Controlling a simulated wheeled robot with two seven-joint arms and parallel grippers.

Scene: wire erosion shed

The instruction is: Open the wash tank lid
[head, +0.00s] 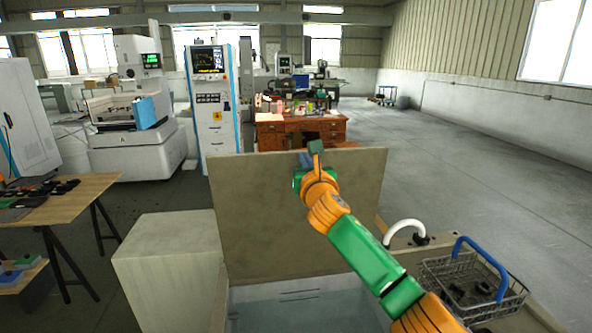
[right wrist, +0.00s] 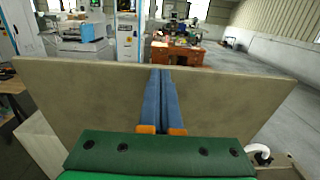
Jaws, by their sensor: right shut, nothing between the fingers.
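The wash tank lid (head: 270,215) is a beige panel standing nearly upright along the far side of the wash tank (head: 175,265). The tank's mouth is uncovered, with a pale interior (head: 300,305) below the lid. The lid also fills much of the right wrist view (right wrist: 90,95). My right gripper (head: 306,158) is in front of the lid's inner face, near its top edge. Its blue fingers (right wrist: 161,75) are shut together with nothing between them; whether they touch the lid I cannot tell. My left gripper is not in view.
A wire basket with a blue handle (head: 470,285) and a white curved spout (head: 403,228) are at the right of the tank. A wooden table (head: 60,205) stands at the left. Machines and a brown desk (head: 270,134) are beyond. The floor at right is open.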

